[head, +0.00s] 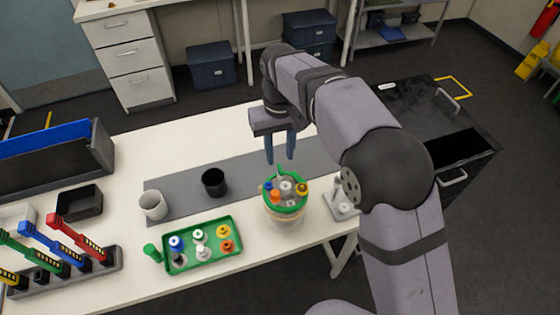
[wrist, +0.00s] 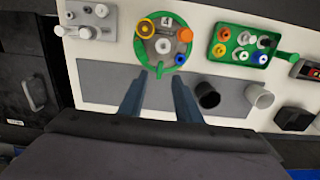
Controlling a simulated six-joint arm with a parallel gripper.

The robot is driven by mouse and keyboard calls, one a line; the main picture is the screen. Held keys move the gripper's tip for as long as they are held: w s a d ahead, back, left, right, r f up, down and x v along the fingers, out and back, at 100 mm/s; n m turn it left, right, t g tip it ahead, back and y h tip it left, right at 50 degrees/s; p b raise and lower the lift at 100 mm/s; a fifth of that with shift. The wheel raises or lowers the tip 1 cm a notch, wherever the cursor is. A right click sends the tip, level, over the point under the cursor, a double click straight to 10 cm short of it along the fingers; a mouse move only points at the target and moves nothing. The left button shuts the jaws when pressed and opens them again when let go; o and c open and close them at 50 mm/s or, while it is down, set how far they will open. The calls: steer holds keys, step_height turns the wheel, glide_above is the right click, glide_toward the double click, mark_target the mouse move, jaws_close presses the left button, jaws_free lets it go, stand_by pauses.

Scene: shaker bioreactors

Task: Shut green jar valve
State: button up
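The jar (head: 283,218) has a green lid (head: 272,207) with blue, orange, white and yellow fittings on top. The lid also shows in the wrist view (wrist: 141,52). A small green lever (head: 280,170) sticks up at the lid's far edge; it appears in the wrist view (wrist: 160,69) on the side toward my gripper. I cannot tell its valve position for sure. My gripper (head: 280,161) is open and empty, above and behind the jar. Its two blue fingers point down in the head view, and the gap between them (wrist: 159,77) lines up roughly with the lever.
Left of the jar, a green tray (head: 214,257) holds several coloured fittings. A black cup (head: 214,182) and a white cup (head: 153,205) stand on or by the grey mat (head: 187,199). A small grey stand (head: 341,204) is close right of the jar. The back of the table is clear.

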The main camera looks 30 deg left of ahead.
mark_target(280, 168)
steer(key=shift+f+p, duration=0.75)
steer(key=shift+f, duration=1.75)
jaws_close()
